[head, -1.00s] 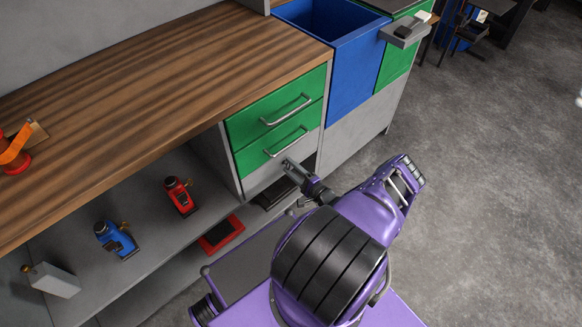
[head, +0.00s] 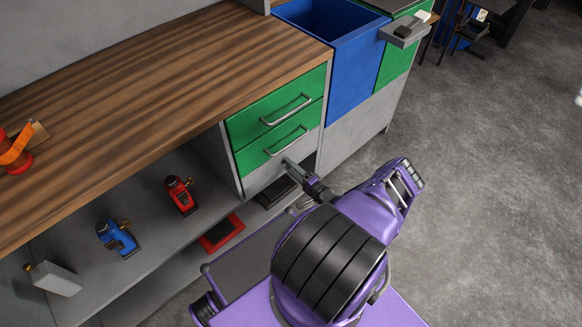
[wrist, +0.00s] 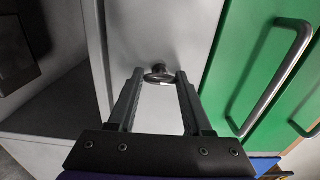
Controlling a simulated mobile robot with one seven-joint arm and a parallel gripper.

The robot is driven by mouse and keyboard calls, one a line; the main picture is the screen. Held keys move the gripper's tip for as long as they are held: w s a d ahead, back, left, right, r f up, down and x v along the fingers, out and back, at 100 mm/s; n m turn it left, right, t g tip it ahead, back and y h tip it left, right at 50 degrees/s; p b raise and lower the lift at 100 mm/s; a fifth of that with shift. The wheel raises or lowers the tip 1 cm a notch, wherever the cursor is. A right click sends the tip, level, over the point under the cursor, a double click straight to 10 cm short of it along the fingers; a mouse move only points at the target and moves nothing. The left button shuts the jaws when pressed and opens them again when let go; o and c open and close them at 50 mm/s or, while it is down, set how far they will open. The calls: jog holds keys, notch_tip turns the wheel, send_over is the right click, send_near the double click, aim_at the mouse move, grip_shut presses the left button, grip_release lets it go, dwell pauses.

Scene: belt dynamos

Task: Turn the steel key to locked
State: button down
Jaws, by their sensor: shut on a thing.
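The steel key (wrist: 158,78) shows in the wrist view as a small dark oval bow standing out from a round lock in the light grey panel (wrist: 195,25). My gripper (wrist: 160,75) has its two fingertips on either side of the bow, shut on it. In the head view my gripper (head: 289,163) reaches the grey panel below the two green drawers; the key is hidden there by the fingers. I cannot read any lock marking, nor tell the key's exact angle.
Green drawers with bar handles (head: 285,143) lie just above the panel; one handle (wrist: 275,80) is close to my right finger in the wrist view. An open shelf to the left holds a red device (head: 180,195) and a blue device (head: 118,238). Floor at right is clear.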

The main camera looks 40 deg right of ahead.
jog(key=shift+c, duration=1.6)
grip_release()
jog(key=shift+s, duration=0.15)
jog(key=s+d+p, duration=0.1)
jog(key=s, duration=1.6)
jog(key=shift+d, duration=0.2)
